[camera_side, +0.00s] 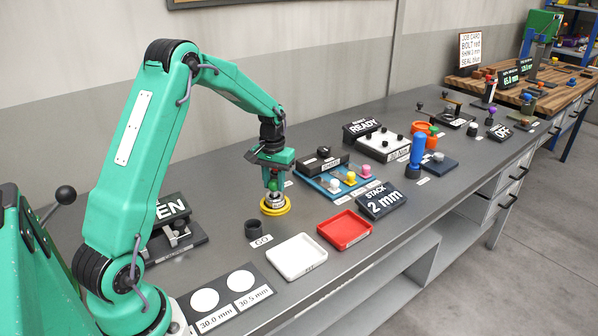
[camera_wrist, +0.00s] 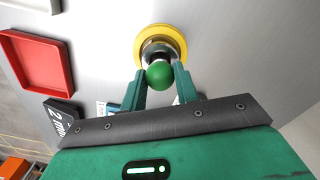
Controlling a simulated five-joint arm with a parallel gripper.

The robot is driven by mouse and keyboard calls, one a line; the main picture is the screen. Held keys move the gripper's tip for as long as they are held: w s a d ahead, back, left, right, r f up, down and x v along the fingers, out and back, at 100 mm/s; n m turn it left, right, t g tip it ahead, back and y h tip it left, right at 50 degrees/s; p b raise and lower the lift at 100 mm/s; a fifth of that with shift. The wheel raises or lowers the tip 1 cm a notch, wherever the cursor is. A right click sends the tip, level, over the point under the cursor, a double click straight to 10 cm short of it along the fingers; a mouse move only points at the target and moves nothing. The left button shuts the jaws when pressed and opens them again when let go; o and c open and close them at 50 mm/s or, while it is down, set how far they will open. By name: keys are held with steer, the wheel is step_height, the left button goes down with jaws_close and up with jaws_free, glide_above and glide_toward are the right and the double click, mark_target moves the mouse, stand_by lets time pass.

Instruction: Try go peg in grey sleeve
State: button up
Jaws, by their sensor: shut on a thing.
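My gripper (camera_side: 272,176) is shut on the green ball knob (camera_wrist: 159,75) of the go peg, which also shows in the side view (camera_side: 273,186). The knob sits between the two fingers. Below it is a short grey metal part (camera_side: 277,199) above a yellow ring (camera_side: 275,209) on the bench. In the wrist view the knob lies over the lower part of the yellow ring (camera_wrist: 179,36), and grey metal shows inside the ring. I cannot tell where peg ends and sleeve begins, or how deep the peg is. A dark cup (camera_side: 252,229) by the GO label looks empty.
A white tray (camera_side: 320,246) and a red tray (camera_side: 367,232) lie in front. A blue rack (camera_side: 318,184) with coloured knobs and a STACK 2 mm sign (camera_side: 381,200) stand to the right. A dark fixture (camera_side: 180,240) is at left. Bench around the yellow ring is clear.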

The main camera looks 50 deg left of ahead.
steer(key=shift+f, duration=1.1)
stand_by(2.7)
steer(key=shift+r, duration=0.3)
steer(key=shift+r, duration=0.35)
steer(key=shift+r, duration=0.35)
steer(key=shift+r, duration=0.7)
steer(key=shift+r, duration=0.35)
steer(key=shift+r, duration=0.35)
steer(key=shift+r, duration=0.7)
steer(key=shift+r, duration=0.7)
